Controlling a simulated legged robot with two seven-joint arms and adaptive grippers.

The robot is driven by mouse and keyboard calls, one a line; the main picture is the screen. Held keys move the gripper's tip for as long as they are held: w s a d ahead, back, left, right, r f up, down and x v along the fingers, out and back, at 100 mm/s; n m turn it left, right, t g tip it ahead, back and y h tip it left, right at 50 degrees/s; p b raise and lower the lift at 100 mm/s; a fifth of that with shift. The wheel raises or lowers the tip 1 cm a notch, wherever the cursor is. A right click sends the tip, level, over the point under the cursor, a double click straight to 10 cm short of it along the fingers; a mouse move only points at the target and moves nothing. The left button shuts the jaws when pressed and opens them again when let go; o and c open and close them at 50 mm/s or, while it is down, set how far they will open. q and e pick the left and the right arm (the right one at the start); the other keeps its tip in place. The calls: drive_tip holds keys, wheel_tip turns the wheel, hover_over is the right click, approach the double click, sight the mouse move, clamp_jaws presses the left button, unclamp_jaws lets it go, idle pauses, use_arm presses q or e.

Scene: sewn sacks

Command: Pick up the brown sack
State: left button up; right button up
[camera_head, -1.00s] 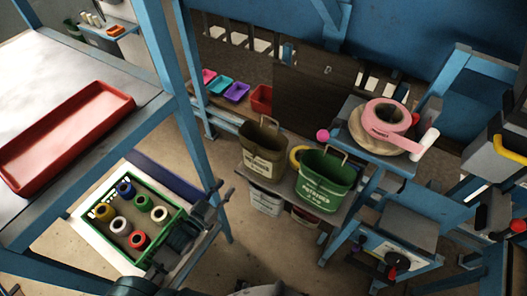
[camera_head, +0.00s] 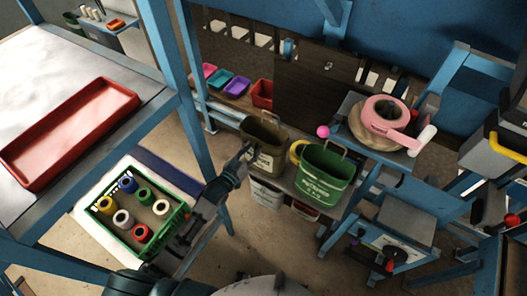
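The brown sack (camera_head: 266,160) stands upright on a low grey shelf in the middle of the view, its mouth open at the top and a pale label on its front. It has a handle at its rim. My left gripper (camera_head: 246,152) reaches up from the lower left and is at the left side of the brown sack, overlapping its edge in the picture. I cannot tell whether they touch, and the finger gap is too small and dark to read. My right gripper is not in view.
A green sack (camera_head: 325,177) stands right of the brown one, with a yellow ring (camera_head: 296,151) between them. A blue post (camera_head: 195,130) rises left of the sack. Small coloured trays (camera_head: 237,87) sit behind.

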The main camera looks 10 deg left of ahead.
use_arm(q)
drive_tip(key=shift+d, duration=0.15)
clamp_jaws()
drive_tip(key=shift+r, duration=0.1)
